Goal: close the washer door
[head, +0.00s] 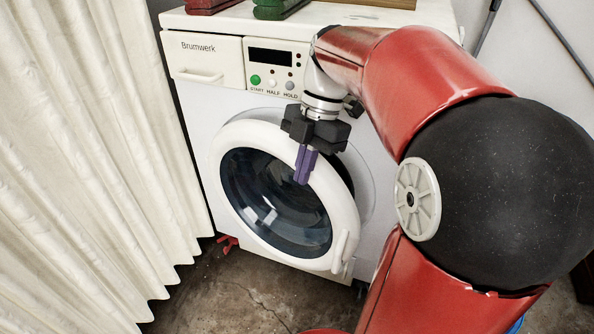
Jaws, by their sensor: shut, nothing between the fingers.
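The white washer (195,115) stands in the middle of the head view. Its round door (242,132) has a white ring and dark glass, with a handle (341,250) at the lower right of the ring. The door is ajar: a dark gap shows between the ring and the washer front at the right. My gripper (304,180) points down with its purple fingers shut and empty. It overlaps the upper right of the door ring in the picture; I cannot tell whether it touches it.
A cream curtain (90,170) hangs along the left. A detergent drawer (205,62) and control panel (275,70) sit above the door. A red object (201,5) and a green object (280,8) lie on the washer top. Bare floor (225,295) shows in front.

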